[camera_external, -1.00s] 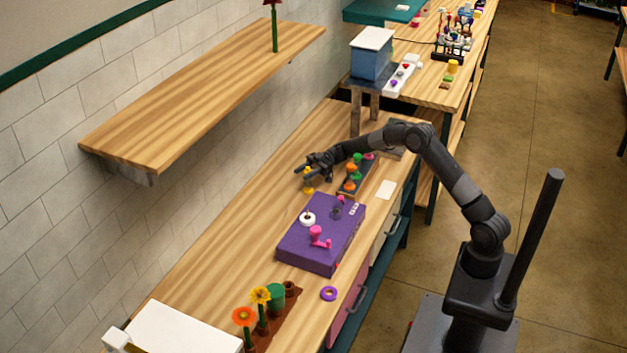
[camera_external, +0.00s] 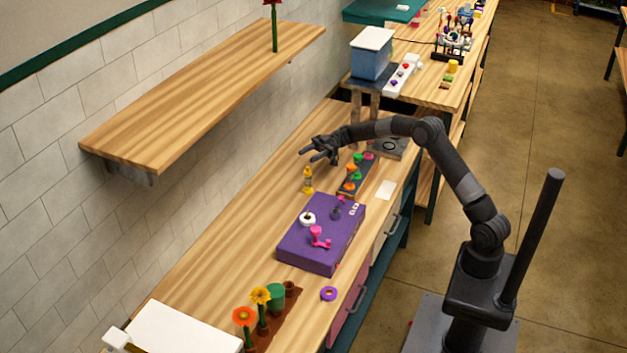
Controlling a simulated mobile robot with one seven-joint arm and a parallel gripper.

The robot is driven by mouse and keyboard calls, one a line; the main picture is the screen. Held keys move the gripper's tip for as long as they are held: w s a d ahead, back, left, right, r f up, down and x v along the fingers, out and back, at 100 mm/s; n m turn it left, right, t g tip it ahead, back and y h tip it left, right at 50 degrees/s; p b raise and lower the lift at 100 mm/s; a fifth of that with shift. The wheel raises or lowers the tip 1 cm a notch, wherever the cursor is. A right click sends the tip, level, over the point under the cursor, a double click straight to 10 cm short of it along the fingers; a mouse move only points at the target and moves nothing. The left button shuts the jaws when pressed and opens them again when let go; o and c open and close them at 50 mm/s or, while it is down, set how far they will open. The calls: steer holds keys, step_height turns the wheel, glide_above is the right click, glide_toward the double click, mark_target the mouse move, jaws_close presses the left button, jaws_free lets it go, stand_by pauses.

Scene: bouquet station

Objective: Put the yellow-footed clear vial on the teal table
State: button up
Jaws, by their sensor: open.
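A small yellow-ended piece (camera_external: 308,180), which looks like the yellow-footed clear vial, stands upright on the wooden counter (camera_external: 235,240), left of the dark strip with coloured pieces. Its clear part is too small to make out well. My gripper (camera_external: 309,154) is open and empty, above and apart from the vial, with its fingers pointing left. The teal table (camera_external: 372,12) is at the top of the view, beyond the blue box; only part of it shows.
A purple box (camera_external: 310,255) with small pieces on it sits in front of the vial. A dark strip (camera_external: 352,180) holds several coloured pieces. A blue box with a white lid (camera_external: 371,58) stands on a raised stand. A wooden shelf (camera_external: 200,90) overhangs on the left.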

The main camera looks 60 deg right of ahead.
steer(key=shift+r, duration=0.7)
step_height(320, 180, up, 12)
steer(key=w+a+m+t+h, duration=0.1)
steer(key=a+m+t+h, duration=0.1)
steer(key=m+t+h, duration=0.4)
steer(key=s+d+r+m+t+h, duration=0.2)
steer(key=s+r+m+t+h, duration=0.2)
steer(key=s+r+h, duration=0.45)
steer(key=s+a+f+m+g, duration=0.1)
steer(key=s+f+g, duration=0.2)
steer(key=s, duration=1.1)
steer(key=s+a+f+m+g+h, duration=0.1)
steer(key=s+f+g, duration=0.3)
steer(key=s+f, duration=0.5)
steer(key=s+a+f+m+g+h, duration=0.1)
steer(key=s+a+f+g, duration=0.2)
steer(key=s, duration=1.6)
step_height(320, 180, down, 3)
steer(key=shift+r+m+g, duration=0.1)
steer(key=shift+m+g, duration=0.2)
steer(key=shift+g, duration=0.3)
